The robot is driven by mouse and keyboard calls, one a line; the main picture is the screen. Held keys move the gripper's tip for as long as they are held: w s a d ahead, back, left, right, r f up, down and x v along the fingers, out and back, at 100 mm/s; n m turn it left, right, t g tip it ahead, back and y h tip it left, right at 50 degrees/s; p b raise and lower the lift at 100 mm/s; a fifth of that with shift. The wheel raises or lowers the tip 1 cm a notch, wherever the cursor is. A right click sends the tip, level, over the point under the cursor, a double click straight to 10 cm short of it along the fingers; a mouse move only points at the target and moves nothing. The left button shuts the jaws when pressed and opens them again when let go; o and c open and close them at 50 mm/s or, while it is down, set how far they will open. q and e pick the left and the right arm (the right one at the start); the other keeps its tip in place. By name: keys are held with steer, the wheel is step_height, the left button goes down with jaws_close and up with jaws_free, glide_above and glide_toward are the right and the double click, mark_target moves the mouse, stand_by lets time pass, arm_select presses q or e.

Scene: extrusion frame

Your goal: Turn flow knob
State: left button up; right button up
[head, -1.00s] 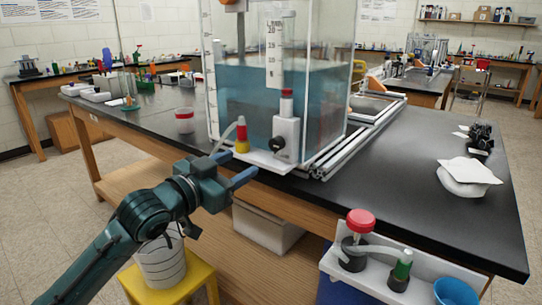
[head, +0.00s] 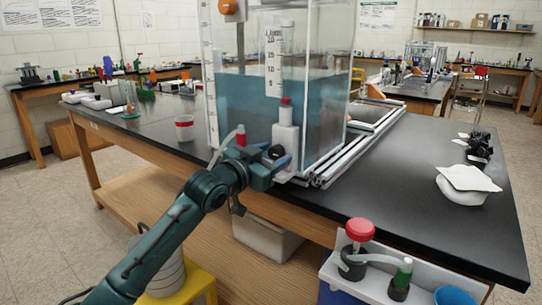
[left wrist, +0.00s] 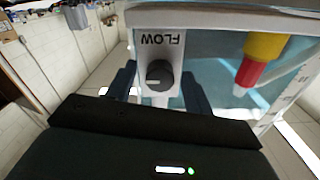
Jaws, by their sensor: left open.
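The flow knob (head: 277,152) is a small black round knob on the front of a white block (head: 286,137) at the tank's near lower corner. In the left wrist view the black knob (left wrist: 159,74) sits under an upside-down FLOW label, with a white pointer mark on it. My left gripper (head: 270,162) is at the knob in the head view. In the left wrist view its two dark blue fingers (left wrist: 160,84) are open, one on each side of the knob, with gaps between. The gripper partly hides the knob's base in the head view. My right gripper is not in view.
A clear tank (head: 245,112) of blue water stands on the black bench (head: 400,165). A red and yellow fitting (left wrist: 262,52) with a tube is close beside the knob. A side caddy (head: 385,268) with a red-topped item is at the front right.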

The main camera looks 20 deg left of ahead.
arm_select(q)
steer(key=shift+c, duration=0.4)
steer(key=c, duration=0.9)
steer(key=shift+p, duration=0.3)
steer(key=shift+r+n, duration=0.1)
steer(key=shift+n, duration=0.2)
